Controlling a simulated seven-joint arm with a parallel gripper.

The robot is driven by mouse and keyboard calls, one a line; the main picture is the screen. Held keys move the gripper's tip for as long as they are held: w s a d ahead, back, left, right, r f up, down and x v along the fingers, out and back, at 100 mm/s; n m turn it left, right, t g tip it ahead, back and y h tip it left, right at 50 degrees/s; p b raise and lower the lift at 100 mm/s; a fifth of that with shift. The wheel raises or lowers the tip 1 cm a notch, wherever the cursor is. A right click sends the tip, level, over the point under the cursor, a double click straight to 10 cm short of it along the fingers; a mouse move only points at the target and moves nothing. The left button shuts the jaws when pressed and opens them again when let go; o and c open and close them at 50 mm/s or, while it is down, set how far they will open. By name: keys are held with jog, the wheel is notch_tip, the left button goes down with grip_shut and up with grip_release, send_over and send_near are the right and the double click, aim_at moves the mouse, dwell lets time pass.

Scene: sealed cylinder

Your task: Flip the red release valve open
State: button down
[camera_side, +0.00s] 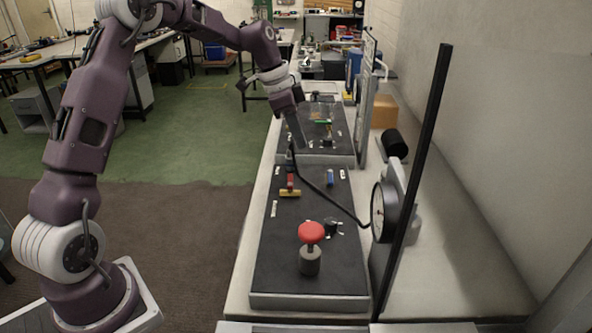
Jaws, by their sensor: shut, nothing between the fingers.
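A small red lever piece (291,181) sits on a brass-coloured fitting (290,194) on the near black board; I take it to be the red release valve. It stands roughly upright, though it is small and its exact angle is hard to read. My gripper (302,146) points down above and behind it, near the gap between the two boards. The fingers are shut and empty, and apart from the red piece. A dark hose passes close to the fingertips, and I cannot tell whether they touch it.
A large red mushroom knob (311,232) stands on a grey cylinder at the front of the near board (280,260). A blue piece (330,179) lies to the right. The hose (335,200) runs to a round gauge (378,212) beside a black post (422,160). A second board (338,150) lies behind.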

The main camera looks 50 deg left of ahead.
aim_at(290, 181)
jog(key=x, duration=1)
jog(key=shift+s+f, duration=0.1)
jog(key=shift+f, duration=0.05)
jog(key=shift+s+a, duration=0.95)
jog(key=shift+s, duration=0.05)
jog(key=shift+s+a, duration=0.35)
jog(key=shift+s, duration=0.05)
